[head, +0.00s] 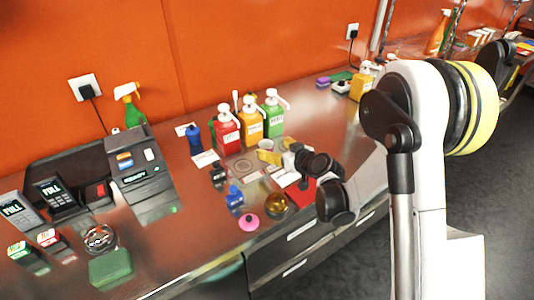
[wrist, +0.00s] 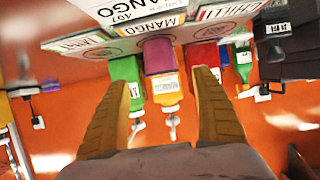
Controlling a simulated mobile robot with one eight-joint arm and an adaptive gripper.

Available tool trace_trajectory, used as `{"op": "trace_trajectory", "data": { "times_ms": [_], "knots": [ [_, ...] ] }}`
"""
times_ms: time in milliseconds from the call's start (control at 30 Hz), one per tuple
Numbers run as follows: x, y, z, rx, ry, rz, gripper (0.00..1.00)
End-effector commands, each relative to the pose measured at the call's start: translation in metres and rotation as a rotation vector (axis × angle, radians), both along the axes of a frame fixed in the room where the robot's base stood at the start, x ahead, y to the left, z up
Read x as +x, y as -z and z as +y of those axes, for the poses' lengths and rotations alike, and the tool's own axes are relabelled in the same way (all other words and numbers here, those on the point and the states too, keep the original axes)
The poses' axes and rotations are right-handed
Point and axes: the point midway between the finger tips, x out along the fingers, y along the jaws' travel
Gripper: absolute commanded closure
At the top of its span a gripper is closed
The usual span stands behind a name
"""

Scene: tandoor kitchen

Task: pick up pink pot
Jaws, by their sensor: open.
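In the wrist view, which looks upside down, a pink-magenta pot (wrist: 158,55) with straight sides stands in front of the orange bottle. It shows in the gap between the two yellow fingers of my gripper (wrist: 164,72), which are spread apart. I cannot tell how far beyond the tips it is. In the head view my gripper (head: 274,153) is low over the counter. A small pot with a pale opening (head: 266,144) shows by its fingers and seems to be the same one. Its sides are mostly hidden there.
Red (head: 227,130), orange (head: 250,124) and green (head: 272,115) pump bottles stand just behind. A pink round piece (head: 248,222) and a brass pot (head: 275,206) are near the counter's front edge. A blue bottle (head: 194,138) stands left. Printed cards lie around.

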Motion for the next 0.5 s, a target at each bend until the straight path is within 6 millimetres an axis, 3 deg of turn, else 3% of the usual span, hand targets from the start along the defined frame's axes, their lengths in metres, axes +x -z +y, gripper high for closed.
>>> {"op": "trace_trajectory", "data": {
  "times_ms": [500],
  "knots": [
    [0.042,0.018,0.031,0.000,0.001,0.000,0.24]
  ]
}}
